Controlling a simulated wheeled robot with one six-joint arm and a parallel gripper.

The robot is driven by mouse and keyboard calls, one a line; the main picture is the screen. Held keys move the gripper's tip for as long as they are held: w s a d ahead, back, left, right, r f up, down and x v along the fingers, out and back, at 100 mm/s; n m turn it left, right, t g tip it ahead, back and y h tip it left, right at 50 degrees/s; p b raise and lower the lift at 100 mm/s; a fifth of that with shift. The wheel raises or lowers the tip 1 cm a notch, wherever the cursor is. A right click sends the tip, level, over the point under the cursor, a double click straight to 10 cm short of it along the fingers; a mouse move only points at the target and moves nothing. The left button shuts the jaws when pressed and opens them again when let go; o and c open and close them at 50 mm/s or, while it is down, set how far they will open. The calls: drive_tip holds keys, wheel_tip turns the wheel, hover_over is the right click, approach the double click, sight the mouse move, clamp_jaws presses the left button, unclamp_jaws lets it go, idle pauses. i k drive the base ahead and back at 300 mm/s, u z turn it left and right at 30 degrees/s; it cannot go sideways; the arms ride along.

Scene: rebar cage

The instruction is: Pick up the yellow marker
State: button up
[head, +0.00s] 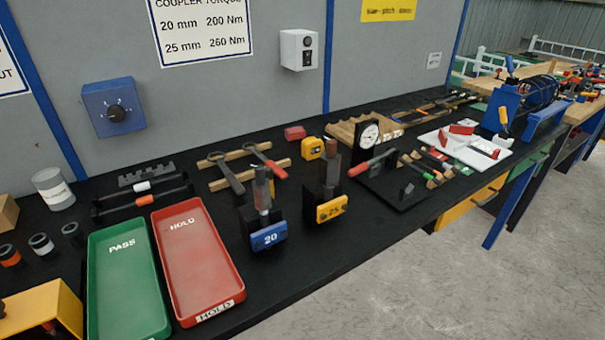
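I cannot make out for certain which thing is the yellow marker. Several small coloured pieces (433,161), some red, green and yellowish, lie beside the dial gauge on the right part of the black bench; they are too small to tell apart. A small yellow-orange upright piece (503,116) shows against the blue machine further right. My gripper is not in view.
The black bench (330,240) holds a green PASS tray (125,285), a red HOLD tray (197,262), blue 20 and yellow 25 blocks (331,208), a dial gauge (368,134), a white board (465,147) and a yellow tape measure (311,148). The front middle is clear.

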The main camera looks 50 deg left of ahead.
sight(270, 173)
drive_tip(key=u, duration=0.1)
drive_tip(key=i, duration=0.7)
drive_tip(key=u, duration=1.1)
drive_tip(key=i, duration=0.75)
drive_tip(key=u, duration=0.9)
